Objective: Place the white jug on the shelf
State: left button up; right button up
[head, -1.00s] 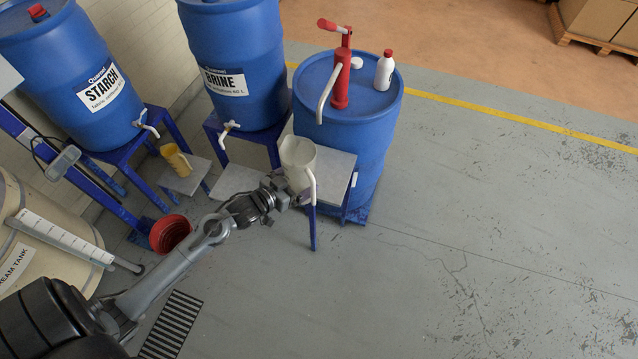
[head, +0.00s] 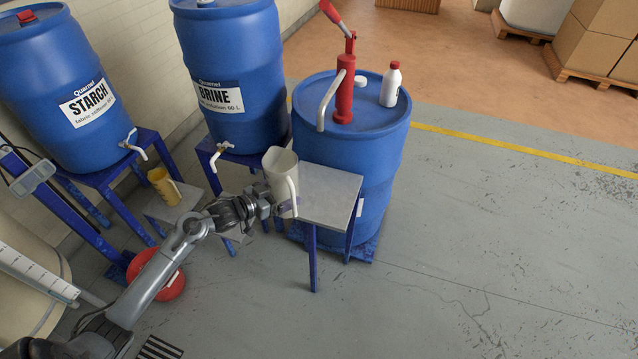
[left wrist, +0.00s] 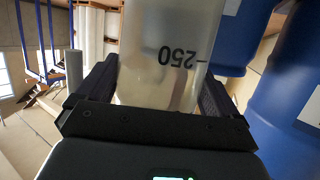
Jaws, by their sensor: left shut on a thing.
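My left gripper (head: 266,200) is shut on the white jug (head: 281,170). The jug is held roughly upright, its open top up and its handle facing right. In the left wrist view the translucent jug wall (left wrist: 163,60) with a "250" mark sits between the two dark fingers (left wrist: 160,95). In the head view the jug overlaps the left edge of a grey-topped shelf with blue legs (head: 332,190). I cannot tell whether it touches the shelf. The visible top of this shelf is bare. My right gripper is not in view.
The BRINE drum (head: 235,85) with its tap (head: 221,152) stands behind the jug. A blue drum (head: 362,185) with a red pump (head: 344,95) and white bottle (head: 390,85) stands behind the shelf. A yellow jug (head: 164,186) and red bucket (head: 165,278) are at left. Floor right is clear.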

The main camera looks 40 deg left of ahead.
pick_arm(q)
jog(key=shift+r+b+x, duration=0.2)
jog(key=shift+b+x, duration=1.15)
jog(key=shift+x, duration=2.4)
jog(key=shift+r+b+x, duration=0.2)
jog(key=shift+b+x, duration=1.15)
jog(key=shift+x, duration=2.4)
jog(key=shift+w+d, duration=0.1)
jog(key=o, duration=0.7)
jog(key=shift+f, duration=0.1)
